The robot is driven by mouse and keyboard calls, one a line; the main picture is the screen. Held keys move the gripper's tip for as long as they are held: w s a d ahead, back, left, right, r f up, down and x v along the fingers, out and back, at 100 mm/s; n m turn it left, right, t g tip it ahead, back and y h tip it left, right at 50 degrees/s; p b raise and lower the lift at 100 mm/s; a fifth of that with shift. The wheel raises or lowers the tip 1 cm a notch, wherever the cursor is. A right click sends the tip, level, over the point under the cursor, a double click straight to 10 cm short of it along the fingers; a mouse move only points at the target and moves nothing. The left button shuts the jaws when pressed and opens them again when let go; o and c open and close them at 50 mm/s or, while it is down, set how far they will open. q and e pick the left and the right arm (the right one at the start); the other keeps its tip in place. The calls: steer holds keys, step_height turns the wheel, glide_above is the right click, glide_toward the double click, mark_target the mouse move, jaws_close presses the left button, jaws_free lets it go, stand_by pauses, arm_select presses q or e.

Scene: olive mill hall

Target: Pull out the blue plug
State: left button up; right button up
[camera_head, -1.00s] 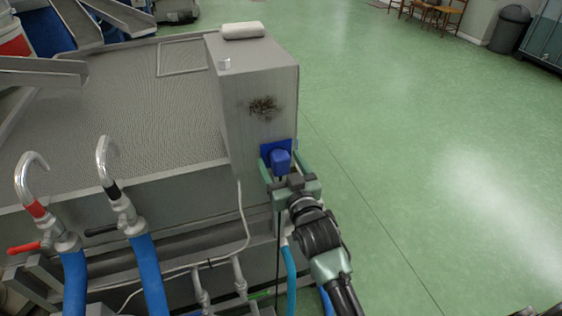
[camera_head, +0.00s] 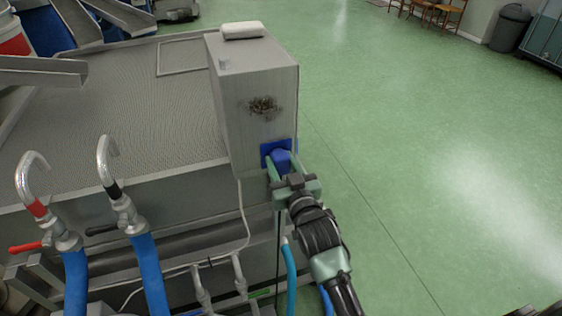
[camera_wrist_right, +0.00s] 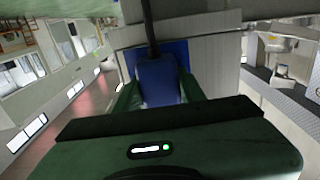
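The blue plug (camera_head: 281,158) sits at the blue socket plate (camera_head: 267,149) on the front of the grey metal box (camera_head: 258,95). My right gripper (camera_head: 281,170) comes from below right, with its green fingers closed in on both sides of the plug. In the right wrist view the plug (camera_wrist_right: 158,82) lies between the two fingers (camera_wrist_right: 160,95), which appear to touch its sides. The socket plate (camera_wrist_right: 185,55) is right behind it, and a dark cable (camera_wrist_right: 149,25) runs from the plug. My left gripper is not in view.
Two curved metal pipes with a red valve handle (camera_head: 24,247) and a black one (camera_head: 101,230) stand at left, above blue hoses (camera_head: 150,275). Green floor (camera_head: 420,150) to the right is clear.

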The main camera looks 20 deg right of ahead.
mark_target(283, 167)
jaws_close()
steer(key=shift+s+d+p, duration=0.1)
steer(key=shift+s+p, duration=1.2)
steer(key=shift+s, duration=1.7)
